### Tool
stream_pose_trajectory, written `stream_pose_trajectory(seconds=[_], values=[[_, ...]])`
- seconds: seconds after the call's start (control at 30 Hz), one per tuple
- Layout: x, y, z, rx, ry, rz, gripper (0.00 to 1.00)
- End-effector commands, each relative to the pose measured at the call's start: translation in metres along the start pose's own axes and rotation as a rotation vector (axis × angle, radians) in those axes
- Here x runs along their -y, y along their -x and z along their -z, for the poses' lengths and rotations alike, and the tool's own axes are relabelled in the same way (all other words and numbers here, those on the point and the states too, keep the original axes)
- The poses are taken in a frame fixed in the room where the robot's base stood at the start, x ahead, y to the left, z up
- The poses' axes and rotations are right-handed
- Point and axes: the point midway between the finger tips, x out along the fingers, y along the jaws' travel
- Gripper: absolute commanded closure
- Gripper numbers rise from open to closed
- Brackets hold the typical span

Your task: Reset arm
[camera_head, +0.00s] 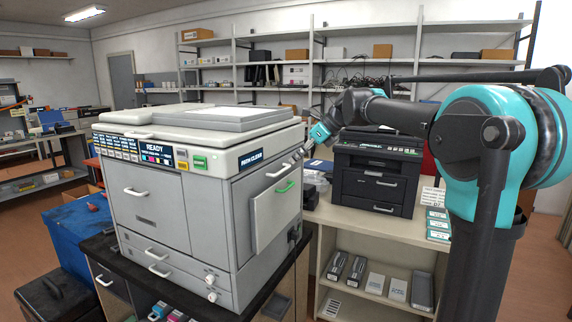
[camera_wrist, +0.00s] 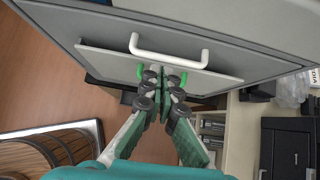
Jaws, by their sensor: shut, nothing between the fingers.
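My gripper (camera_head: 302,153) is beside the upper right side of the large grey copier (camera_head: 155,205). In the wrist view my gripper (camera_wrist: 166,82) has its fingers together and holds nothing. A white handle (camera_wrist: 170,53) on the copier lies just ahead of the fingertips, and I cannot tell whether they touch it. A green handle (camera_head: 285,186) sits on a side panel (camera_head: 272,218) below it. In the wrist view the fingers partly hide the green handle (camera_wrist: 140,72). The copier's display reads READY.
A black printer (camera_head: 375,175) stands on a beige shelf unit (camera_head: 400,228) at right, with cartridges and boxes on its lower shelf. Blue bins (camera_head: 75,235) stand left of the copier. Metal shelving (camera_head: 315,60) lines the back wall. Open floor shows at left.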

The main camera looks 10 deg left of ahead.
Motion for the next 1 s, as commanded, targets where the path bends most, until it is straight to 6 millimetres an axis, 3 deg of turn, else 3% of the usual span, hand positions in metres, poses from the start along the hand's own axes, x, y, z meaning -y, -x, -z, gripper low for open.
stream_pose_trajectory(seconds=[0.1,0.3,0.47,0.57,0.67,0.87,1.0], values=[[0.001,0.026,0.002,-0.001,-0.002,0.003,1.00],[0.000,0.054,0.003,-0.002,0.000,0.002,1.00],[0.000,0.062,0.007,-0.006,0.013,0.004,1.00],[-0.002,0.057,0.027,-0.030,0.091,0.017,1.00],[-0.008,0.043,0.070,-0.085,0.260,0.039,1.00],[-0.036,0.012,0.192,-0.259,0.731,0.049,1.00],[-0.066,-0.005,0.280,-0.394,1.063,0.008,1.00]])
